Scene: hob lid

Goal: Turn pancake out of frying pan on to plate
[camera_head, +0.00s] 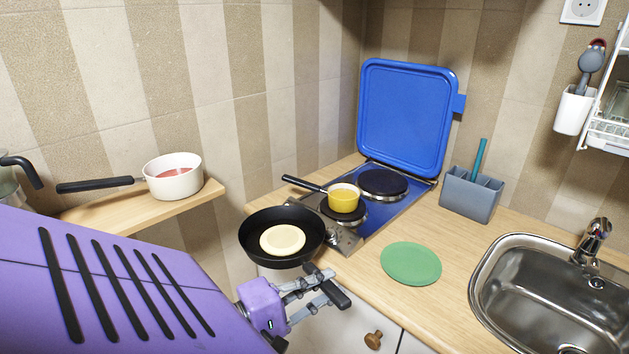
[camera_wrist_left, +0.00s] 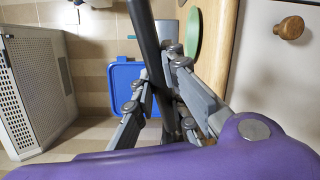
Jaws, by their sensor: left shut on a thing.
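A black frying pan (camera_head: 247,243) is held near the front left edge of the worktop, roughly level. A pale round pancake (camera_head: 283,239) lies inside it. My left gripper (camera_head: 318,287) is shut on the pan's dark handle, which also crosses the left wrist view (camera_wrist_left: 146,40) between the fingers (camera_wrist_left: 165,105). A green round plate (camera_head: 411,263) lies flat and empty on the worktop, to the right of the pan; part of it shows in the left wrist view (camera_wrist_left: 193,38). My right gripper is not in view.
A grey-blue caddy (camera_head: 471,195) and a sink (camera_head: 540,290) lie to the right. A white saucepan (camera_head: 172,178) stands on a left shelf. Worktop around the plate is clear.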

